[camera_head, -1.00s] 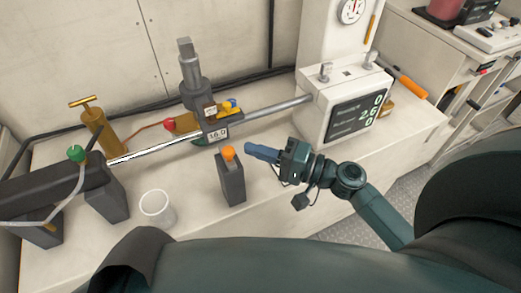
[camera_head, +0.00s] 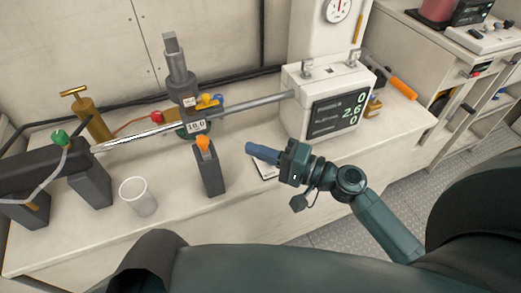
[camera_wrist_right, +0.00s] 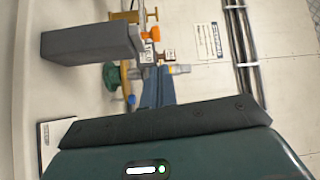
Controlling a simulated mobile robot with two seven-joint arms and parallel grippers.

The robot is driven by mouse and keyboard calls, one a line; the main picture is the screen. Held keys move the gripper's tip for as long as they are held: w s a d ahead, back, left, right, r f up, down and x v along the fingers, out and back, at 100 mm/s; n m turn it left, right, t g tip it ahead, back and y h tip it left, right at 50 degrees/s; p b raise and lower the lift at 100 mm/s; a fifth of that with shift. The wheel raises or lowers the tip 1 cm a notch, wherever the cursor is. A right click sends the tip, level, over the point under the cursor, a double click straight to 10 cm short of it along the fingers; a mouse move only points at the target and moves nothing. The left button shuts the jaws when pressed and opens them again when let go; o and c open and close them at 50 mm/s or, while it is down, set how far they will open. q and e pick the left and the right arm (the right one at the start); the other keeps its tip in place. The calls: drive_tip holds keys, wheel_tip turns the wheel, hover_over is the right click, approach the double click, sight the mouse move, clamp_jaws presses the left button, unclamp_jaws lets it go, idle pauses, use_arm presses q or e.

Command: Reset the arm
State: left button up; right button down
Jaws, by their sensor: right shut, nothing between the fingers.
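My right gripper (camera_head: 252,149) is shut and empty, its blue fingers pointing left above the bench, right of the dark block with an orange knob (camera_head: 210,172). A gap shows between them in the head view. In the right wrist view the shut fingers (camera_wrist_right: 157,88) point toward the bench fittings, with the dark block (camera_wrist_right: 92,40) at the upper left. My right arm reaches in from the right. My left gripper is not in view.
The pale bench (camera_head: 190,225) holds a white cup (camera_head: 138,196), a brass pump (camera_head: 85,113), a metal rod (camera_head: 245,107) and a white display box (camera_head: 325,100). A white card (camera_head: 265,170) lies under my right gripper. An orange-handled tool (camera_head: 402,88) is at the right.

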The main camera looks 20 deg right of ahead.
idle(0.5)
drive_tip(key=s+f+n+g+h+p, duration=0.2)
drive_tip(key=s+f+n+h, duration=0.8)
drive_tip(key=f, duration=0.5)
drive_tip(key=shift+s+d+f, duration=0.15)
drive_tip(key=shift+s, duration=0.65)
